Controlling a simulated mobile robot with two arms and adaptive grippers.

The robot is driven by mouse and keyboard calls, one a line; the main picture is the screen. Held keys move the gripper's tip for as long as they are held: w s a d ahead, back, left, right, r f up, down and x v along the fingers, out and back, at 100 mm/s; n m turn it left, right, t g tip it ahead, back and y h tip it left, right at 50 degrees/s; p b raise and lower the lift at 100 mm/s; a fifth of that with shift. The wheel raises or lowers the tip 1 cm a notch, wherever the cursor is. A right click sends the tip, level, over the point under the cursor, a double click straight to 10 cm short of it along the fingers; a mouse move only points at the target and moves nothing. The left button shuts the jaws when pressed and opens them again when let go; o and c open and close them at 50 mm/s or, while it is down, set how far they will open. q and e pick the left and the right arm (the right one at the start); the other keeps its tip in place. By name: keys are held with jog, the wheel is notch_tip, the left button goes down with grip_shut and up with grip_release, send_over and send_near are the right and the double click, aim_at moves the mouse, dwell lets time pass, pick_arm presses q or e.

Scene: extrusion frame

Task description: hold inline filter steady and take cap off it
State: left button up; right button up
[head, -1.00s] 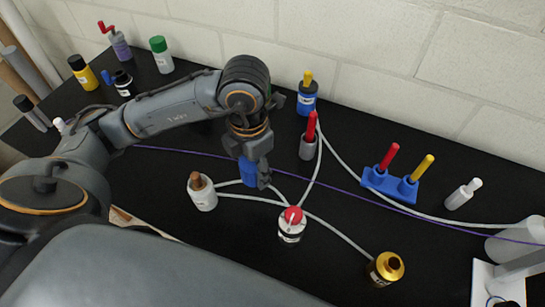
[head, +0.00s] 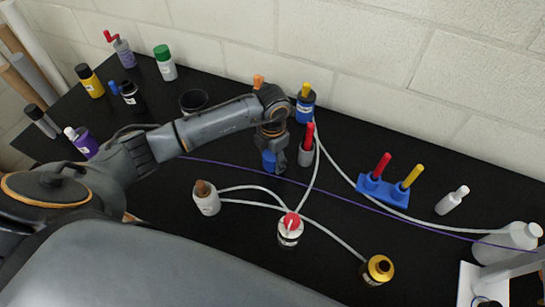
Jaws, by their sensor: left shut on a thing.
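My left gripper (head: 270,150) reaches down over the middle of the black bench. It is shut on a small blue piece (head: 269,162), mostly hidden by the fingers. I cannot tell whether this piece is a cap or a whole part. A white container with a red top (head: 289,229) stands in front, where several thin tubes come together. A pale bottle with a brown top (head: 206,199) stands left of it, with tubes beside it. No label is readable, so I cannot tell which one is the inline filter. My right gripper is out of view.
A grey holder with a red handle (head: 307,147) stands close right of my left gripper. A dark cup (head: 193,101) is behind my arm.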

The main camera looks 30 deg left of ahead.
pick_arm(q)
jog(key=shift+f, duration=0.55)
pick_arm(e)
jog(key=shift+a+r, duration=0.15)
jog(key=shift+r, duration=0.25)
pick_arm(q)
jog(key=shift+f, duration=0.1)
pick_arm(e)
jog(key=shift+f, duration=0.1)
pick_arm(q)
jog(key=o, duration=0.8)
jog(key=shift+f, duration=0.1)
jog(key=o, duration=0.5)
